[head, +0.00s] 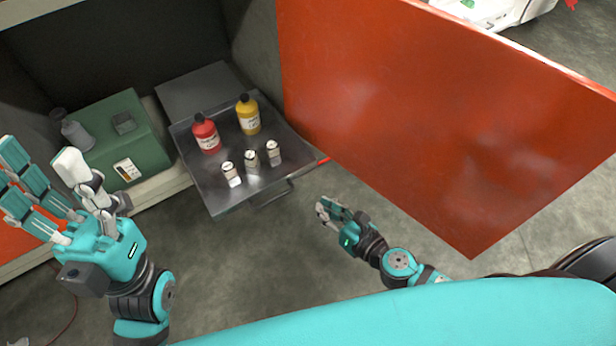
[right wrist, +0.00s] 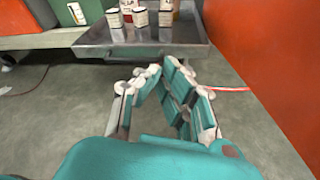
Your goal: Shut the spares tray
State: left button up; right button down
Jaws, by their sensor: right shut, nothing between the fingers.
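The spares tray (head: 222,198) is a grey metal tray, pulled out from an opening and standing open. It carries a red bottle (head: 206,134), a yellow bottle (head: 248,115) and 3 small white-labelled jars (head: 251,161). A handle (head: 272,193) sits on its front edge. My right gripper (head: 323,209) is shut and empty, in front of the tray and to the right of the handle, apart from it. In the right wrist view, the tray (right wrist: 140,50) lies ahead beyond the fingers. My left gripper (head: 42,172) is open and empty at the left, with its fingers spread.
A large orange panel (head: 430,110) stands to the right of the tray. A green case (head: 115,135) sits on a pale ledge to the left, with grey containers (head: 76,132) beside it. The concrete floor (head: 250,260) in front of the tray is clear.

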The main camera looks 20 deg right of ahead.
jog(key=d+f+n+h, duration=0.1)
jog(key=d+f+n, duration=0.1)
jog(key=d+n, duration=0.15)
send_near(303, 172)
jog(key=shift+m, duration=0.35)
jog(key=b+x, duration=0.1)
jog(key=x, duration=0.4)
jog(key=shift+w+a+f, duration=0.15)
jog(key=shift+a, duration=0.05)
jog(key=shift+w+a, duration=0.2)
jog(key=shift+w, duration=0.4)
